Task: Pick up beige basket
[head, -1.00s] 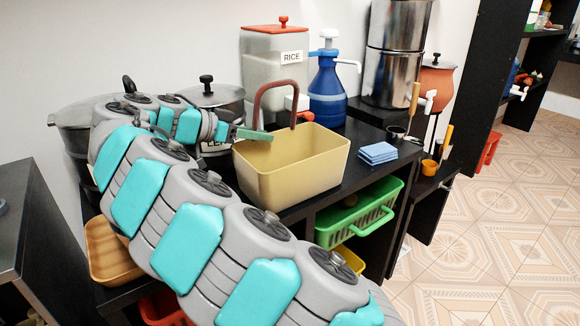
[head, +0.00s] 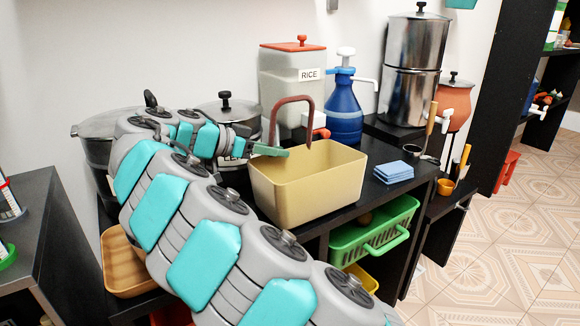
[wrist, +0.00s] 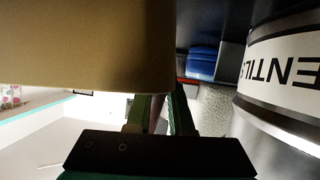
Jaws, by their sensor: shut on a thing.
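The beige basket (head: 305,190) is a rectangular open tub at the front of the black counter, with a reddish-brown arched handle (head: 292,99) rising at its back. My gripper (head: 270,151) reaches in from the left, and its green fingers are shut on the handle's lower left part, just above the rim. In the wrist view the basket's side (wrist: 85,45) fills the upper left, and a brownish strip shows between the green fingers (wrist: 158,115). The basket looks upright. I cannot tell whether its bottom touches the counter.
The rice container (head: 292,85) and blue pump bottle (head: 343,110) stand behind the basket. Blue cloths (head: 394,171) lie to its right. A green basket (head: 375,230) sits on the shelf below.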

